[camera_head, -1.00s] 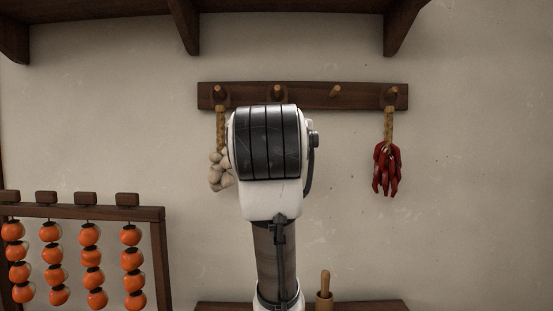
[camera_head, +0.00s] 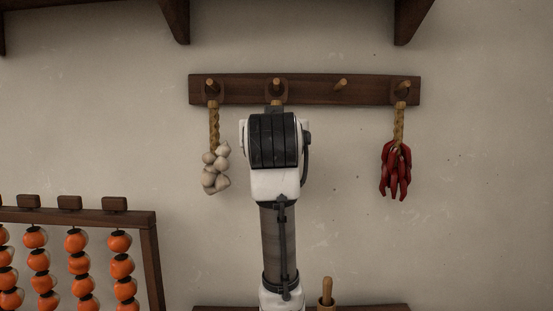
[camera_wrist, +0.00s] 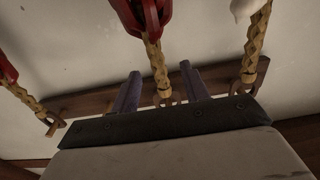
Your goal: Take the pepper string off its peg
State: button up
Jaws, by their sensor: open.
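The peg rail (camera_head: 310,91) runs along the wall. A red pepper string (camera_head: 395,170) hangs by a braided cord from its far-right peg. In the wrist view, which looks upside down, one red-ended string (camera_wrist: 155,55) hangs near the middle and another red one (camera_wrist: 25,98) at the left. In the head view my arm hides whatever hangs below the second peg. My gripper (camera_wrist: 160,70) is open in the wrist view. The middle string's cord shows between its two fingers, near its loop; I cannot tell how deep it sits. The head view hides the fingers.
A garlic string (camera_head: 215,168) hangs at the far-left peg, close beside my arm; the third peg (camera_head: 341,84) is bare. A rack of persimmon strings (camera_head: 122,268) stands at lower left. A mortar with pestle (camera_head: 327,290) stands low. Shelf brackets (camera_head: 176,20) are above.

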jog(key=w+p, duration=0.1)
jog(key=w, duration=0.1)
jog(key=w+p, duration=0.2)
jog(key=shift+w+d+r, duration=0.1)
jog(key=shift+w+d, duration=0.05)
jog(key=shift+d, duration=0.05)
jog(key=shift+w, duration=0.5)
grip_shut()
